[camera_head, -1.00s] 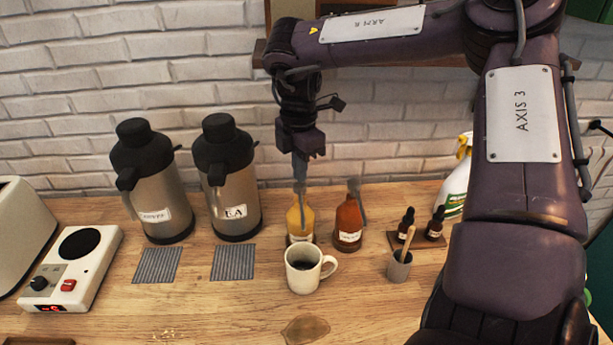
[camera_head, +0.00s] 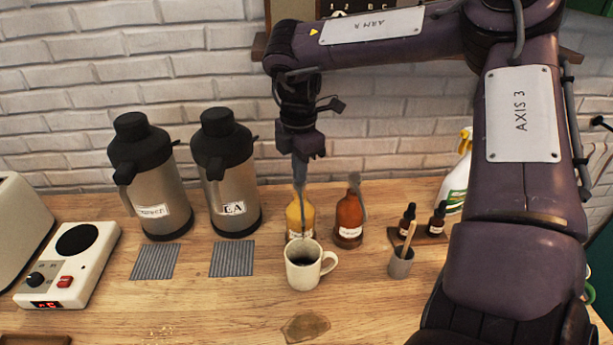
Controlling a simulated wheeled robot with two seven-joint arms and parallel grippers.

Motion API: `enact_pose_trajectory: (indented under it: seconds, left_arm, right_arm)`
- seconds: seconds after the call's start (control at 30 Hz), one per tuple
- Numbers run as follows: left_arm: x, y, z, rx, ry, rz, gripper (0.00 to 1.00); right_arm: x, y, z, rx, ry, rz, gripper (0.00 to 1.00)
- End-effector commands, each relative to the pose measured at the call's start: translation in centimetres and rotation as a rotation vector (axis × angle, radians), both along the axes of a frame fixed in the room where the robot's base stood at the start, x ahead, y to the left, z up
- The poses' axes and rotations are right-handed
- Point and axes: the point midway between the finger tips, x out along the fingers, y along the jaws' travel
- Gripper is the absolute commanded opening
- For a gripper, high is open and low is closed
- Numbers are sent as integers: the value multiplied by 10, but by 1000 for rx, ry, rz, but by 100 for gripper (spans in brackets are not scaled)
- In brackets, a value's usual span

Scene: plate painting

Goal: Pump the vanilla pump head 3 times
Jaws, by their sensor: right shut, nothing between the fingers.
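A yellow syrup bottle (camera_head: 293,217) with a grey pump head (camera_head: 300,175) stands behind a white mug (camera_head: 301,270). The mug holds dark liquid, and it hides the bottle's lower front and label. A brown bottle (camera_head: 348,217) with a grey pump stands just to its right; its label is too small to read. My right gripper (camera_head: 308,155) points down, shut and empty, directly above the yellow bottle's pump head. I cannot tell whether it touches the pump. I cannot read which bottle is vanilla. My left gripper is not in view.
Two steel flasks (camera_head: 232,190) stand at the left behind grey mats (camera_head: 232,259). A small cup with a stick (camera_head: 401,263) and dropper bottles (camera_head: 437,221) sit right of the brown bottle. A white device (camera_head: 70,265) is at far left.

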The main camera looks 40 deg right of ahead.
Motion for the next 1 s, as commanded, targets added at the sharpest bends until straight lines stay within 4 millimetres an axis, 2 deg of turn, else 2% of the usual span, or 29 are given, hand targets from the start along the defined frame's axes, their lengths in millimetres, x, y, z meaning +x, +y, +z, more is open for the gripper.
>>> enact_pose_trajectory:
  seconds: [0.27, 0.53, 1.0]
  left_arm:
    - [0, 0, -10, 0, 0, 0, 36]
    - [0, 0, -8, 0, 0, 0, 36]
    - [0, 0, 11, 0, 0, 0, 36]
  right_arm:
    - [-1, 0, -13, 1, 4, 0, 0]
    - [-2, 0, -12, 1, 7, 0, 0]
    - [-1, 0, 14, 1, 5, 0, 0]
